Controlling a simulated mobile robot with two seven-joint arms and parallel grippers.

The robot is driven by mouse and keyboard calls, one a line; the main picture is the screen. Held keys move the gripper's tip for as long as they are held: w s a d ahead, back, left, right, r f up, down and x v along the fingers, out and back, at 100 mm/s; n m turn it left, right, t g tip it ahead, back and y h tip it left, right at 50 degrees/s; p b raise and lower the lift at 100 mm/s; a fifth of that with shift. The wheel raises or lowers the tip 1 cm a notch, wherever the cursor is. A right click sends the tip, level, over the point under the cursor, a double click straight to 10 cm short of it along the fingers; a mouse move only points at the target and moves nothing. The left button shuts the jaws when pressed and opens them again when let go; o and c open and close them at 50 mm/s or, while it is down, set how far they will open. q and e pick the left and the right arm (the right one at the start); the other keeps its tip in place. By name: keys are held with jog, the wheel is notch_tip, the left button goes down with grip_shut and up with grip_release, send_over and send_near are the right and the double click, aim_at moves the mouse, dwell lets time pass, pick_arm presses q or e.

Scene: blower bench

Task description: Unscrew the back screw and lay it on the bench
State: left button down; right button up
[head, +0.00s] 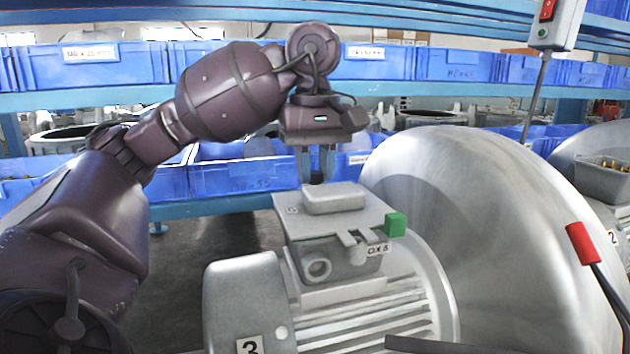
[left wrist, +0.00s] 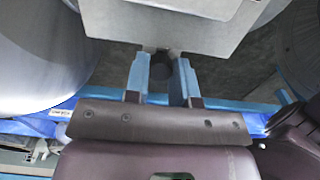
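The blower's motor (head: 345,325) carries a light grey terminal box with a lidded top (head: 335,200). My left gripper (head: 317,178) points down just behind this box, and the box hides its fingertips in the head view. In the left wrist view, the two blue-grey fingers (left wrist: 161,75) stand close together at the box's edge (left wrist: 190,40). My right gripper is in neither view.
A big silver blower housing (head: 470,220) stands right of the motor. A green block (head: 395,223) sits at the box's right corner. A red-ended cable (head: 581,243) is at the right. Shelves with blue bins (head: 110,65) run behind. A switch box (head: 556,22) hangs at the upper right.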

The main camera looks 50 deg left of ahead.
pick_arm(q)
jog(key=n+p, duration=0.1)
jog(key=n, duration=0.1)
jog(key=shift+r+n, duration=0.1)
jog(key=shift+n, duration=0.7)
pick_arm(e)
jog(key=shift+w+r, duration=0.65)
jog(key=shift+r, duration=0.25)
pick_arm(q)
jog(key=shift+r, duration=0.1)
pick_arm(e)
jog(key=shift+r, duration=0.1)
pick_arm(q)
jog(key=shift+r, duration=0.3)
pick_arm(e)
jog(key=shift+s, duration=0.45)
pick_arm(q)
jog(key=shift+r+p, duration=0.1)
jog(key=shift+p, duration=0.2)
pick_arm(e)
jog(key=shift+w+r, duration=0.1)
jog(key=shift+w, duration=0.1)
